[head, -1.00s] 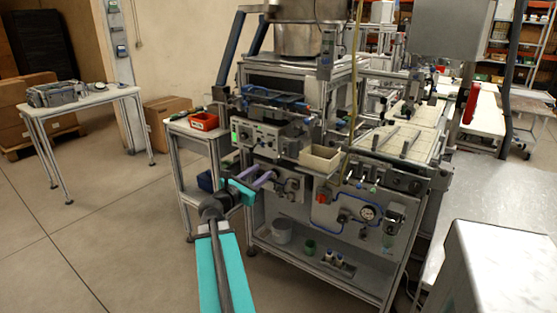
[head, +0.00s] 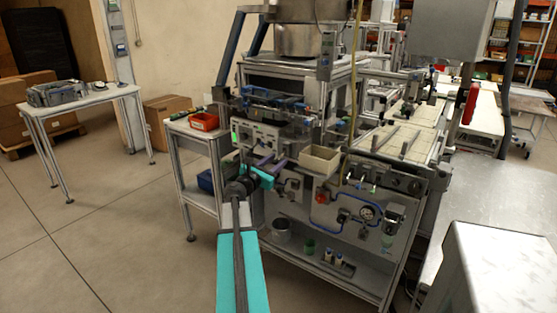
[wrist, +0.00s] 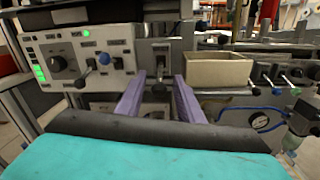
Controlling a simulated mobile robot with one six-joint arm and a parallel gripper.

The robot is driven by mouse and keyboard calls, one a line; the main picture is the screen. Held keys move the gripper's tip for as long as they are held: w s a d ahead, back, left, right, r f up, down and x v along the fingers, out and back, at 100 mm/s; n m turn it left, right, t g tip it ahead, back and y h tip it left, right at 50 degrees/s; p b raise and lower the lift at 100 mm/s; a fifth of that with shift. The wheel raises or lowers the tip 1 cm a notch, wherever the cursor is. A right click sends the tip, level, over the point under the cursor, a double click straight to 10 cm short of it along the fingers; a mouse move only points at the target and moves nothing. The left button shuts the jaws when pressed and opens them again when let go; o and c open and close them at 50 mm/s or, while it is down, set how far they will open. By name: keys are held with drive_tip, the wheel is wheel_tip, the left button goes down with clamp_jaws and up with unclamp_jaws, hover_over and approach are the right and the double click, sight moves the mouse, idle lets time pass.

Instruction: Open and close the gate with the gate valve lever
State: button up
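My gripper (wrist: 159,78) is open, with its two purple fingers apart and pointing at the machine front. In the head view my gripper (head: 272,164) is before the machine, just right of the control panel. Between the fingertips in the wrist view is a small upright metal fitting (wrist: 161,88) that looks like a lever. The fingers are not closed on it, and I cannot tell how far ahead it lies. Its lower end is unclear. No gate is clearly identifiable.
The control panel (wrist: 70,58) with protruding knobbed levers is left of the fingers. A beige bin (wrist: 218,70) is close on the right. Further right are several valve knobs and a pressure gauge (head: 367,213). Open floor (head: 120,230) lies left of the machine.

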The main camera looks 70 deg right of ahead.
drive_tip(key=shift+s+d, duration=0.2)
drive_tip(key=shift+d, duration=0.65)
clamp_jaws()
